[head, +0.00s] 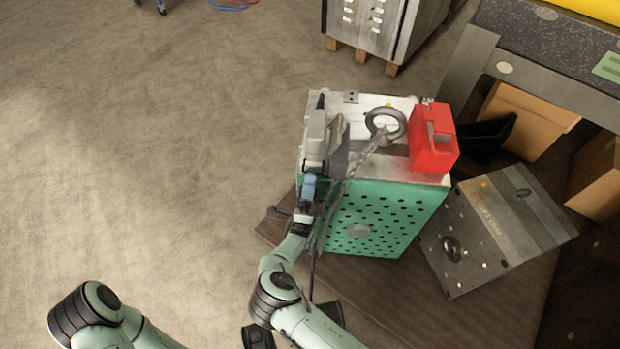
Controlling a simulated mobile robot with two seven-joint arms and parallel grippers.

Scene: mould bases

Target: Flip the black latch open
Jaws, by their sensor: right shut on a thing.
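A mould base with a pale metal top and a green perforated side (385,218) stands on a brown mat. My right gripper (319,106) reaches over the left part of its top. The gripper is shut on a small black part at its tip, which I take for the black latch (321,100). Most of the latch is hidden by the gripper, and I cannot tell its angle. My left arm shows at the lower left, and its gripper is out of view.
A lifting ring (386,123) with a chain (358,163) and a red block (432,138) stand on the top, right of my gripper. A dark grey mould base (495,225) leans at the right by a workbench (545,58). The floor at left is clear.

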